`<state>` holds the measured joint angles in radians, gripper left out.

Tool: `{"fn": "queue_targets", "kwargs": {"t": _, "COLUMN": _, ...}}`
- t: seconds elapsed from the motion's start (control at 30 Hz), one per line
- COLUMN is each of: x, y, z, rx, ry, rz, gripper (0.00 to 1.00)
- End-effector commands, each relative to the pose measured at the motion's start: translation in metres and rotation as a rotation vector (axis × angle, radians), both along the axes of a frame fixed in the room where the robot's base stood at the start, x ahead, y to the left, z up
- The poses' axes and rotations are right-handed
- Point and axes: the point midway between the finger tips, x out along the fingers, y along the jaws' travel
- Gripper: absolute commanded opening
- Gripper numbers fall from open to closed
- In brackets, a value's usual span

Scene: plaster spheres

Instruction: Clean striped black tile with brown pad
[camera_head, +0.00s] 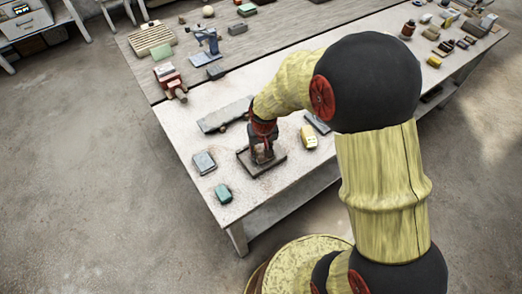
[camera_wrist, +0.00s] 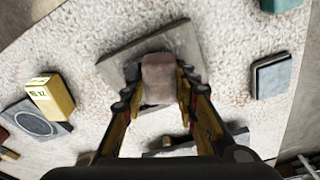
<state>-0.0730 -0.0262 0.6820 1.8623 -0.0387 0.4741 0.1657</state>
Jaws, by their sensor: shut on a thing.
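My gripper (camera_head: 262,155) points down over a dark flat tile (camera_head: 273,167) near the front edge of the table. In the wrist view my gripper (camera_wrist: 158,88) is shut on a brown pad (camera_wrist: 160,75). The pad is over the tile (camera_wrist: 187,40), which looks grey there and shows around the pad. I cannot make out stripes on it. I cannot tell whether the pad touches the tile. The fingers and arm hide part of the tile.
A grey-blue square tile (camera_head: 204,162) and a teal block (camera_head: 223,194) lie to the left. A long grey slab (camera_head: 222,117) lies behind.

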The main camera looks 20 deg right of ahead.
Motion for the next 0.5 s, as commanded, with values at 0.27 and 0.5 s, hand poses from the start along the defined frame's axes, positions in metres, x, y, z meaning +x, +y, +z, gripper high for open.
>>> {"fn": "queue_targets", "kwargs": {"t": 0.27, "x": 0.0001, "y": 0.0, "z": -0.0055, "rx": 0.0, "ry": 0.0, "rz": 0.0, "gripper": 0.01}}
{"fn": "queue_targets", "kwargs": {"t": 0.5, "x": -0.0011, "y": 0.0001, "z": -0.0067, "rx": 0.0, "ry": 0.0, "rz": 0.0, "gripper": 0.01}}
